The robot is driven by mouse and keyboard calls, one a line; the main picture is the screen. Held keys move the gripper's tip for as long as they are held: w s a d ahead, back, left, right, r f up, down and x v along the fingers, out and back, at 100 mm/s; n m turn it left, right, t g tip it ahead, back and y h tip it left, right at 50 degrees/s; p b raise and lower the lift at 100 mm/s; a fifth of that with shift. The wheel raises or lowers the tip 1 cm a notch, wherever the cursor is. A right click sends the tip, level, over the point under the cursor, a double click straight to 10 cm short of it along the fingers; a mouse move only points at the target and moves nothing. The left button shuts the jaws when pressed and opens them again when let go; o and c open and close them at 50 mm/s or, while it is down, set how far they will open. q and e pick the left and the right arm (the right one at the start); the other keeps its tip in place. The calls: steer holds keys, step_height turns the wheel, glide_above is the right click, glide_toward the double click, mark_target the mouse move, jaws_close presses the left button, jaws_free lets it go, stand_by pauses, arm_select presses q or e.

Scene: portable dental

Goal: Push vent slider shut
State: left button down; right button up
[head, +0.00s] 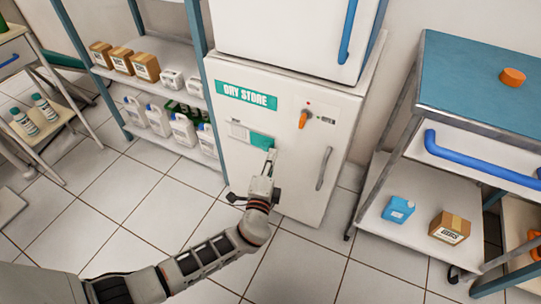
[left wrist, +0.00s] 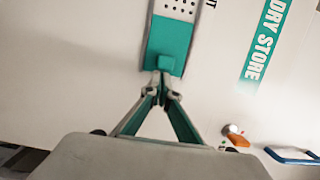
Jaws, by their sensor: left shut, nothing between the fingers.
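The teal vent slider (head: 262,142) is on the front of the white DRY STORE cabinet (head: 240,165), to the right of a pale vent plate (head: 237,132). In the left wrist view the slider (left wrist: 172,38) has a small raised teal knob (left wrist: 166,62), and some round vent holes (left wrist: 180,8) show uncovered at the top edge. My left gripper (head: 271,156) is shut and empty, reaching up to the slider's right part. In the left wrist view its fingertips (left wrist: 161,80) are right at the knob; I cannot tell whether they touch. My right gripper is not in view.
The cabinet has an orange knob (head: 304,118) and a grey door handle (head: 324,168) right of the slider. Shelves with bottles and boxes (head: 145,67) stand at the left. A blue-topped cart (head: 475,80) stands at the right. The tiled floor in front is clear.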

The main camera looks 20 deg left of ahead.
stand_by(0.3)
arm_select(q)
steer(key=shift+a+f, duration=0.1)
steer(key=shift+a, duration=0.1)
steer(key=a+b, duration=0.2)
steer(key=a, duration=0.6)
steer(key=shift+a+f, duration=0.1)
steer(key=shift+f, duration=0.1)
steer(key=shift+w+a+r, duration=0.1)
steer(key=shift+a+r, duration=0.05)
steer(key=shift+a, duration=0.05)
steer(key=shift+w+a+r, duration=0.1)
steer(key=shift+r, duration=0.1)
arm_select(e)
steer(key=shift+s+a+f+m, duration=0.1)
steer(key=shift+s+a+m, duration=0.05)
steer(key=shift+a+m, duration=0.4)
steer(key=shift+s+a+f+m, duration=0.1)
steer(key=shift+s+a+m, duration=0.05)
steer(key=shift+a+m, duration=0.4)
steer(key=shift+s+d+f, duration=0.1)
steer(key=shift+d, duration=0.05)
